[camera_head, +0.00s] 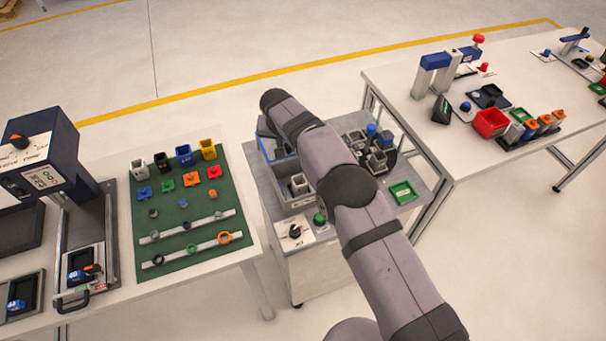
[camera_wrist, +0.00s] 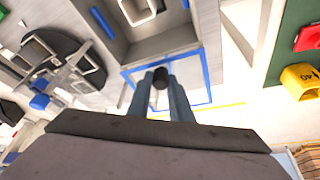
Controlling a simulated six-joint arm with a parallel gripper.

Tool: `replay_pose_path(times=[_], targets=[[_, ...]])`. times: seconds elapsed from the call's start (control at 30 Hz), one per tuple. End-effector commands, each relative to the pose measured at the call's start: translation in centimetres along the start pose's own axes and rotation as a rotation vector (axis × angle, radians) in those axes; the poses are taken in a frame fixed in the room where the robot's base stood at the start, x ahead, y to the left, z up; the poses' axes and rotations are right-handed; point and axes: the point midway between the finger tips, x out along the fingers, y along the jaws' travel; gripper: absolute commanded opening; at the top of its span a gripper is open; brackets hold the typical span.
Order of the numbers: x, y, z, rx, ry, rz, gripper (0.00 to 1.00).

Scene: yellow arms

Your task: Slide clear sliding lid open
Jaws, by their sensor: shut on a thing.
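The clear sliding lid (camera_wrist: 206,80), with a blue frame, shows in the wrist view beyond the near wall of a grey bin (camera_wrist: 182,40). The bin's interior is uncovered there, with a light grey square cup (camera_wrist: 138,10) inside. My gripper (camera_wrist: 160,84) is shut on the lid's dark knob (camera_wrist: 160,74), which sits between the two fingertips. In the head view the grey bin (camera_head: 293,203) stands on a cart, left of my arm. My arm hides the gripper and knob there; a blue edge shows at the bin's back.
Grey parts and a black round holder (camera_wrist: 62,50) stand beside the bin. A green tray (camera_head: 402,192) lies at the cart's right. Another table (camera_head: 530,75) stands at the right.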

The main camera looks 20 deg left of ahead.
Motion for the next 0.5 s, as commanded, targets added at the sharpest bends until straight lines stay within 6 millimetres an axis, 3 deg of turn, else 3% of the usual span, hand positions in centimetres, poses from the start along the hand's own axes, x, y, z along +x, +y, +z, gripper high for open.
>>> replay_pose_path(times=[0.07, 0.1, 0.17, 0.5], targets=[[-0.07, -0.13, -0.2, -0.001, 0.007, -0.004, 0.11], [-0.08, -0.13, -0.21, -0.001, 0.007, -0.005, 0.23], [-0.09, -0.13, -0.21, -0.001, 0.007, -0.004, 0.33], [-0.2, -0.08, -0.21, -0.001, 0.005, -0.003, 0.33]])
